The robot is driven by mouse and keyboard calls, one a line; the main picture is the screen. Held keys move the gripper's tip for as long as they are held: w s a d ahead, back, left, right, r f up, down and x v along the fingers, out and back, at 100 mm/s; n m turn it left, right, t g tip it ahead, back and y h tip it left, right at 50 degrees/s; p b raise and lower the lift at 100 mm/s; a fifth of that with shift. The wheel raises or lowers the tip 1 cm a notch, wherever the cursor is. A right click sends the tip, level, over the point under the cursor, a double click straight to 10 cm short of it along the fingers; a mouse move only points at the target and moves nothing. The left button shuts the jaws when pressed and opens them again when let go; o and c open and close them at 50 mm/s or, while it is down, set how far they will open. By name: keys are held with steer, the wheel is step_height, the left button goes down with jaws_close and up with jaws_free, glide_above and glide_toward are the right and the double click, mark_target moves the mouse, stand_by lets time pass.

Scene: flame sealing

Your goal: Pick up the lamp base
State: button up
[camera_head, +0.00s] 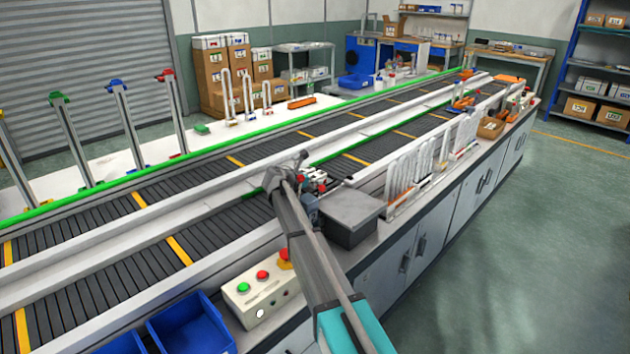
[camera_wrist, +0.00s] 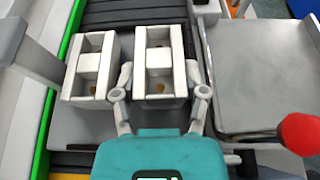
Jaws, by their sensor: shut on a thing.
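Two white-grey slotted blocks stand side by side in the wrist view. The right block, taken to be the lamp base (camera_wrist: 158,57), sits between the fingers of my gripper (camera_wrist: 160,78), which is shut on it. A similar block (camera_wrist: 92,65) stands just left of it, outside the fingers. Brownish spots show inside the openings of both. Whether the held block is lifted off the surface cannot be told. In the head view my arm hides most of this spot, and the blocks there are too small to make out.
A grey metal box (camera_head: 350,216) stands close to the right of the held block. A red knob (camera_wrist: 299,134) is at the wrist view's right edge. A green-edged conveyor (camera_head: 110,222) runs on the left. A button box (camera_head: 258,290) and blue bins (camera_head: 192,325) are nearer.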

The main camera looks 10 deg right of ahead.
steer(key=shift+r+p, duration=4.6)
steer(key=shift+r, duration=0.2)
